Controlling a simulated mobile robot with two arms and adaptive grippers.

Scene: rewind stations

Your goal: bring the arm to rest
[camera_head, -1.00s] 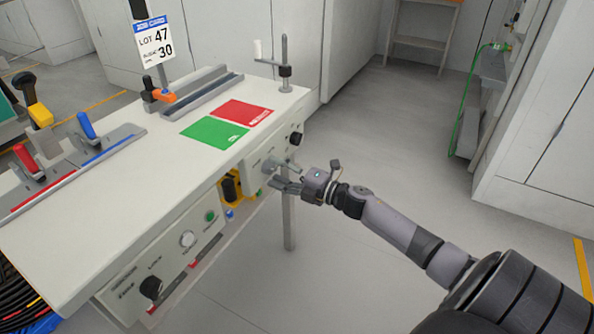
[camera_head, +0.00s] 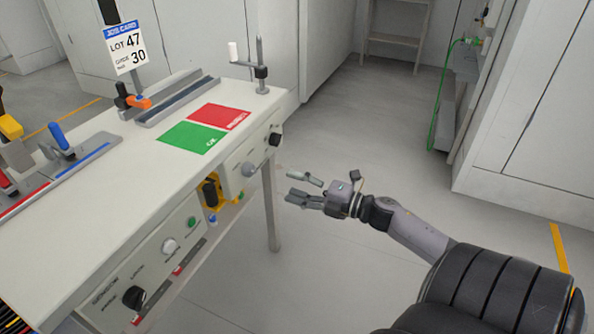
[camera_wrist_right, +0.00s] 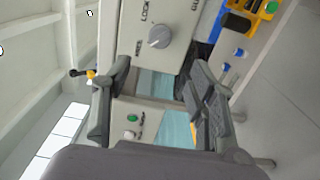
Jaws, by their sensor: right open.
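My right gripper (camera_head: 305,190) is open and empty, in the air to the right of the workbench (camera_head: 110,185) front panel. Its arm comes in from the lower right. In the right wrist view the two fingers (camera_wrist_right: 160,105) stand wide apart with nothing between them. Beyond them is a panel with a grey knob (camera_wrist_right: 159,36). In the head view a grey knob (camera_head: 248,169) sits on the panel, to the left of the fingers and apart from them. My left gripper is not in view.
A green mat (camera_head: 192,138) and a red mat (camera_head: 221,116) lie on the bench top. A yellow-framed black switch (camera_head: 211,193) is on the front panel. A bench leg (camera_head: 270,210) stands just left of the gripper. Clear floor (camera_head: 365,120) lies behind and right.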

